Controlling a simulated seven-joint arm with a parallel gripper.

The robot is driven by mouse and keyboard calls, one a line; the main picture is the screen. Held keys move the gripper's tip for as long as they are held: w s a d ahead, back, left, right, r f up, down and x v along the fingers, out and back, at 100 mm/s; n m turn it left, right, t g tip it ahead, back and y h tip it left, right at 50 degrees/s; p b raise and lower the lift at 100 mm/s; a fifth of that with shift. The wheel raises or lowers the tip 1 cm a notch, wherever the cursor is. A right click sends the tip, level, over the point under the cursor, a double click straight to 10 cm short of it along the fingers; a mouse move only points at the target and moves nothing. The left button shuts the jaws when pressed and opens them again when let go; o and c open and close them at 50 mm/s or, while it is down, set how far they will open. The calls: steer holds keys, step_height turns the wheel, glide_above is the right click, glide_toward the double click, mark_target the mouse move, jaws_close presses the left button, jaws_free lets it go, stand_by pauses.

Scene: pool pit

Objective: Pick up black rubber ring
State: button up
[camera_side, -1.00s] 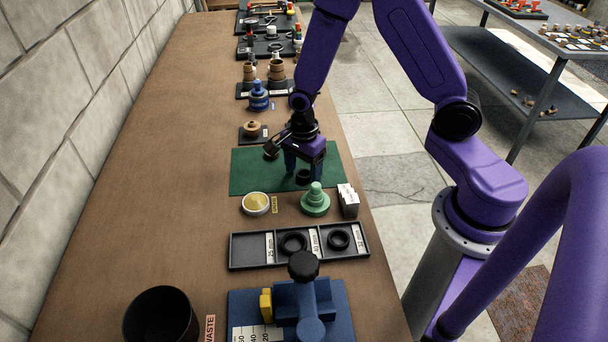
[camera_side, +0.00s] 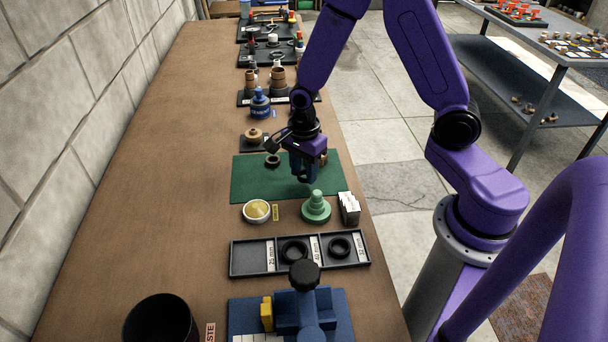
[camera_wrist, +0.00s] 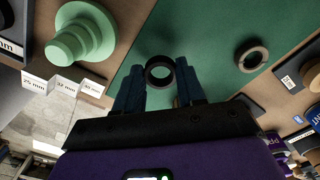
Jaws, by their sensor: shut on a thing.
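My gripper (camera_wrist: 159,76) is shut on a black rubber ring (camera_wrist: 160,66), which sits between the two blue fingertips in the wrist view. In the side view my gripper (camera_side: 303,178) is low over the green mat (camera_side: 245,185), and the fingers mostly hide the held ring. I cannot tell whether the ring touches the mat. A second dark ring (camera_side: 272,160) lies on the mat to the left of the gripper. It also shows at the right in the wrist view (camera_wrist: 252,68).
A green stepped cone (camera_side: 316,208), a bowl with yellow contents (camera_side: 257,211) and white labelled blocks (camera_side: 349,208) stand in front of the mat. Nearer is a black tray (camera_side: 253,258) with compartments, two holding black rings. A blue fixture (camera_side: 338,308) and a dark bin (camera_side: 160,322) stand nearest.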

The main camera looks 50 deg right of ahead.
steer(key=s+d+r, duration=0.1)
steer(key=s+r, duration=0.9)
steer(key=s, duration=0.4)
steer(key=shift+r, duration=0.3)
